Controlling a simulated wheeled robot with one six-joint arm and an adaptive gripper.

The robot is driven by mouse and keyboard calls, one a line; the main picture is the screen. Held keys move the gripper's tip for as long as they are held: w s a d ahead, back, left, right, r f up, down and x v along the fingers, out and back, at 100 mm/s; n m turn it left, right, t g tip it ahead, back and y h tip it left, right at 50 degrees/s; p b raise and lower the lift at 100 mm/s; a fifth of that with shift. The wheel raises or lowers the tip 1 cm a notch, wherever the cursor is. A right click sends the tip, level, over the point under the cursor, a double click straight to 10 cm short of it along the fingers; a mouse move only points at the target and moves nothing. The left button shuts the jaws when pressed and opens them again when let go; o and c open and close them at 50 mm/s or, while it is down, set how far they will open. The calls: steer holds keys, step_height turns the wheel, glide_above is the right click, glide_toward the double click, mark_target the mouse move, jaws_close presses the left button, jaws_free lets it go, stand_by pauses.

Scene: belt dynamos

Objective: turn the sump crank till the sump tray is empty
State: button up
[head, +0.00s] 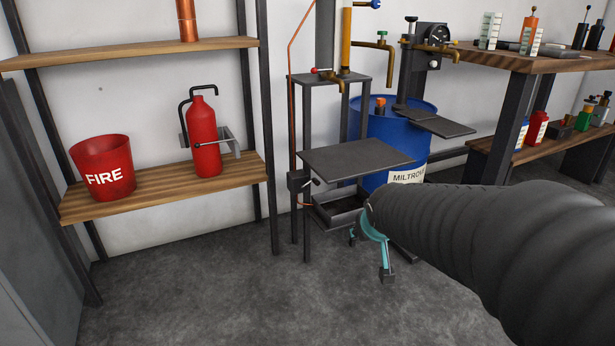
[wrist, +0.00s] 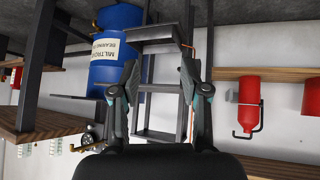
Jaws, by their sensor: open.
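A dark, shallow tray (head: 338,213), which looks like the sump tray, sits low in the metal stand under a flat dark plate (head: 355,157). It also shows in the upside-down wrist view (wrist: 155,38). The head view's plate and arm partly hide it, and I cannot tell what it holds. A small dark box with a short lever (head: 299,181) is on the stand's left leg; I cannot tell whether it is the sump crank. My gripper (head: 370,255) is open and empty, low in front of the stand. Its spread fingers also show in the wrist view (wrist: 160,76).
A blue drum (head: 392,145) stands behind the plate. At the left, a shelf (head: 235,178) holds a red fire bucket (head: 104,168) and an extinguisher (head: 204,137). A wooden bench (head: 530,62) is at the right. The grey floor (head: 200,285) at front left is clear.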

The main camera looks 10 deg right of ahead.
steer(key=w+d+f+t+p, duration=0.1)
steer(key=w+f, duration=0.2)
steer(key=w, duration=0.3)
steer(key=w+d+f+n+t+y, duration=0.1)
steer(key=w+f, duration=0.1)
steer(key=w, duration=0.5)
steer(key=w+d+f+t+p, duration=0.1)
steer(key=w+f, duration=0.2)
steer(key=w, duration=0.3)
steer(key=n+t+y+p, duration=0.1)
steer(key=n+t+y, duration=0.2)
steer(key=t+y, duration=0.3)
glide_toward(318, 184)
steer(key=x, duration=1)
steer(key=shift+w, duration=0.2)
jaws_close()
